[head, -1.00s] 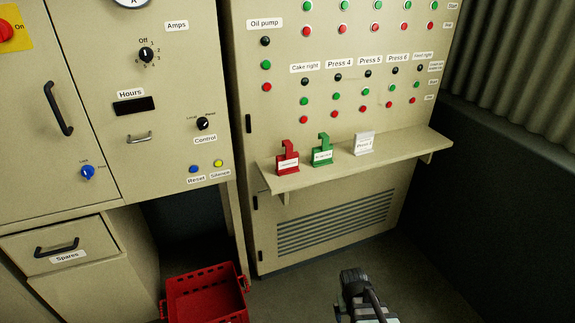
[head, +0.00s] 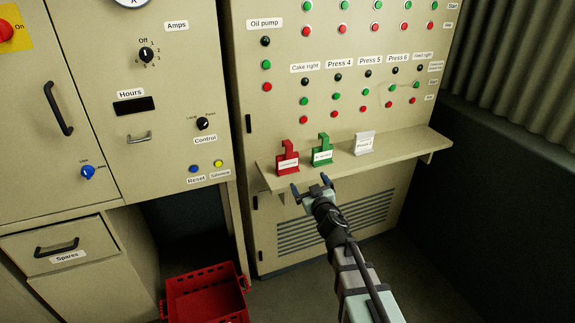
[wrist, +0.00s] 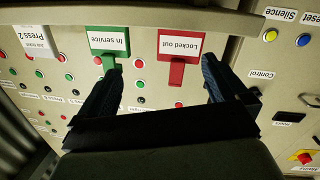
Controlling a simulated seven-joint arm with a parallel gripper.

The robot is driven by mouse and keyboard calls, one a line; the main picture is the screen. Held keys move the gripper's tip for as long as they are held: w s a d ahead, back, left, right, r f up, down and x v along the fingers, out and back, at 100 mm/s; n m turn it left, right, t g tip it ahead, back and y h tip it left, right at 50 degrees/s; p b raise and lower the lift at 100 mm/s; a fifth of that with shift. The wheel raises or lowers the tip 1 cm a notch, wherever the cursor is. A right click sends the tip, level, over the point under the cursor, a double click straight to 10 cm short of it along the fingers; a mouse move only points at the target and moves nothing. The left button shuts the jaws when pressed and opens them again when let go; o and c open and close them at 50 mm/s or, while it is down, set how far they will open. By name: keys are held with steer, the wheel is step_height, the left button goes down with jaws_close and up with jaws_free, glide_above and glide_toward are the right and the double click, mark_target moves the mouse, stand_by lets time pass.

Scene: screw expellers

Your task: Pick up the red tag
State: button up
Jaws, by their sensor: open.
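The red tag (head: 287,158) stands upright at the left end of the shelf on the control panel, with a white label and a hooked top. In the wrist view the red tag (wrist: 179,60) reads "Locked out" and appears in the gap between the fingers, beyond them. My gripper (head: 312,186) is open and empty, in front of the shelf edge, just below and right of the red tag. In the wrist view my gripper's two dark fingers (wrist: 160,85) are spread wide. They look apart from the red tag.
A green tag (head: 322,151) stands close to the right of the red tag, and a white tag (head: 364,143) further right on the same shelf (head: 410,148). Buttons cover the panel above. A red crate (head: 205,292) sits on the floor at lower left.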

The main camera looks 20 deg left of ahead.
mark_target(287, 170)
steer(key=w+a, duration=0.1)
steer(key=a, duration=0.1)
steer(key=w+a+y, duration=0.1)
steer(key=w+a, duration=0.1)
steer(key=a, duration=0.1)
steer(key=w+a+r+m+g+y, duration=0.1)
steer(key=a, duration=0.1)
steer(key=shift+w+a+r, duration=0.1)
steer(key=shift+w+a, duration=0.15)
steer(key=shift+a, duration=0.15)
steer(key=shift+r+x, duration=0.1)
steer(key=shift+x, duration=1.25)
steer(key=shift+r+x, duration=0.15)
steer(key=shift+x, duration=1.2)
steer(key=shift+d, duration=0.1)
steer(key=c, duration=0.7)
